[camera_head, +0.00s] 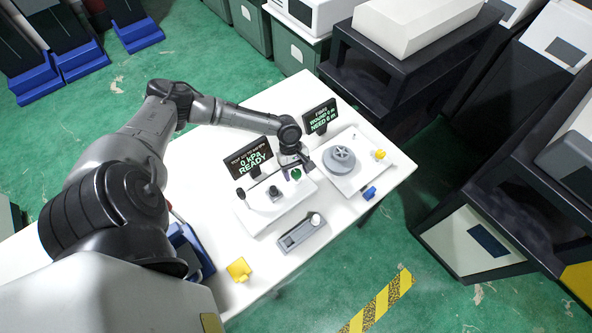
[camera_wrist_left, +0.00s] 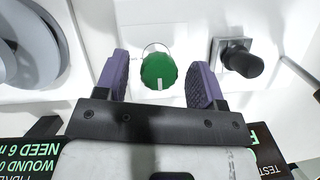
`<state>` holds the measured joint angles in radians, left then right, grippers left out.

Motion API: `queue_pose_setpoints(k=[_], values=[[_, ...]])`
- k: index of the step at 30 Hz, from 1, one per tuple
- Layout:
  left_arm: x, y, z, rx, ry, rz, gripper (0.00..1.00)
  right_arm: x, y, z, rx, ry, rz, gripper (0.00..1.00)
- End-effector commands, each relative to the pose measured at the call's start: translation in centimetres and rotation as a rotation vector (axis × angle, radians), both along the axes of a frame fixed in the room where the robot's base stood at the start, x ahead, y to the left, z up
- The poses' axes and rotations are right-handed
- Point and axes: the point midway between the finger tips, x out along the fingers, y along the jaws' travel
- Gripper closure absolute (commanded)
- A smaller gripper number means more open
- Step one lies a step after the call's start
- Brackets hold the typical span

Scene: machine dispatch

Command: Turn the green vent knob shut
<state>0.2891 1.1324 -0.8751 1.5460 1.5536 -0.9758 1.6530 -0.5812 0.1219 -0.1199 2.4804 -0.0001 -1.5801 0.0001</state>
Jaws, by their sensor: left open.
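The green vent knob (camera_head: 296,173) sits on the white panel of the test unit on the table. In the left wrist view the green knob (camera_wrist_left: 159,70) is round and ridged, with a white pointer mark toward the bottom of the picture and a thin arc line behind it. My left gripper (camera_head: 292,168) is at the knob. In the left wrist view its two purple fingers (camera_wrist_left: 158,82) are open, one on each side of the knob, with a gap visible on both sides. My right gripper is not in view.
A black lever or fitting (camera_wrist_left: 240,58) stands beside the knob. A display (camera_head: 249,158) reads "0 kPa READY". Another display (camera_head: 320,117) stands behind a grey spool (camera_head: 339,160). A grey fixture (camera_head: 301,232), a yellow piece (camera_head: 239,269) and a blue piece (camera_head: 369,193) lie nearer the front edge.

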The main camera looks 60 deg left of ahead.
Motion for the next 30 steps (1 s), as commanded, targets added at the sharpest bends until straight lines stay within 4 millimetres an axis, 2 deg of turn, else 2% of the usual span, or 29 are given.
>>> queue_pose_setpoints(k=[5,20,30], values=[[0.0,-0.01,0.0,0.0,0.0,0.0,0.38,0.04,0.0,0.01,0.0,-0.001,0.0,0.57],[-0.02,-0.01,0.02,0.0,0.001,0.0,0.86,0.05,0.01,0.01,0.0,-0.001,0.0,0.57],[0.0,-0.08,0.16,-0.001,0.0,-0.067,0.86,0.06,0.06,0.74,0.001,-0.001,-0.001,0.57]])
